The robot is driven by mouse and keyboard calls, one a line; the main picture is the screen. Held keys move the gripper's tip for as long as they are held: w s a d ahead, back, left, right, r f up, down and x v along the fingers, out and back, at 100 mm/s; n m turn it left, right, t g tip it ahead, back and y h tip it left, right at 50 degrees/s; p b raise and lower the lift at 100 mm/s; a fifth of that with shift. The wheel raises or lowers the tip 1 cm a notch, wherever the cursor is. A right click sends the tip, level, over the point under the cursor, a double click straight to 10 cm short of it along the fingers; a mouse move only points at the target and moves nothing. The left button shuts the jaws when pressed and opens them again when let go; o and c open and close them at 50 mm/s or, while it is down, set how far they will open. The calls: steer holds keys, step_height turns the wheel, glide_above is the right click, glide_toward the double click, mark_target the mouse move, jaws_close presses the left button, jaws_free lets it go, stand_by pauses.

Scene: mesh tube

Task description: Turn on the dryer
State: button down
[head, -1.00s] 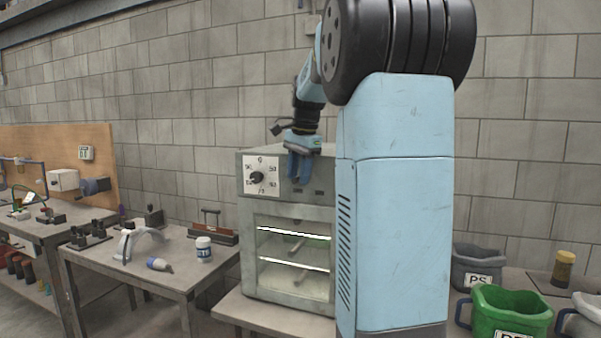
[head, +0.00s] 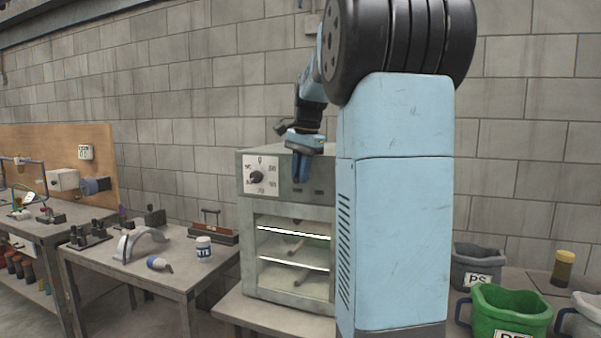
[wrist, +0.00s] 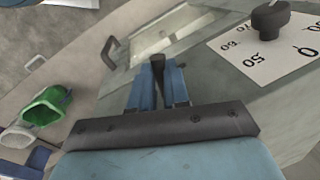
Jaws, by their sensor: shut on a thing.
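The dryer (head: 287,212) is a grey box with a glass door and lit shelves, on a bench in the head view. Its dial (head: 256,177) is a black knob on a white numbered plate; it also shows at the top right of the wrist view (wrist: 270,17). My gripper (head: 300,186) points down at the upper front panel, right of the dial and apart from it. In the wrist view its blue fingers (wrist: 157,72) are shut on a small dark part (wrist: 157,62), whose kind I cannot tell. Small dark marks (head: 318,191) show on the panel beside the fingertips.
A door handle (wrist: 110,48) sticks out from the dryer front. A side table (head: 180,270) at left bears a white jar (head: 204,247) and other items. A green bucket (head: 508,312) and a grey bucket (head: 478,262) stand at right. My arm hides the dryer's right side.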

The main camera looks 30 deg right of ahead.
steer(key=shift+s+d+n+g+y, duration=0.2)
steer(key=shift+s+d+n, duration=0.1)
steer(key=shift+n, duration=1.05)
steer(key=shift+s+d+n+g+y, duration=0.1)
steer(key=shift+s+d+n+y, duration=0.2)
steer(key=shift+n, duration=1.1)
steer(key=shift+s+d+n+g+y, duration=0.1)
steer(key=shift+s+d+n, duration=0.2)
steer(key=shift+n, duration=1.05)
steer(key=c, duration=1.1)
jaws_free()
steer(key=shift+d, duration=0.1)
step_height(320, 180, up, 14)
steer(key=s+d, duration=0.1)
steer(key=d, duration=0.1)
steer(key=shift+f, duration=0.25)
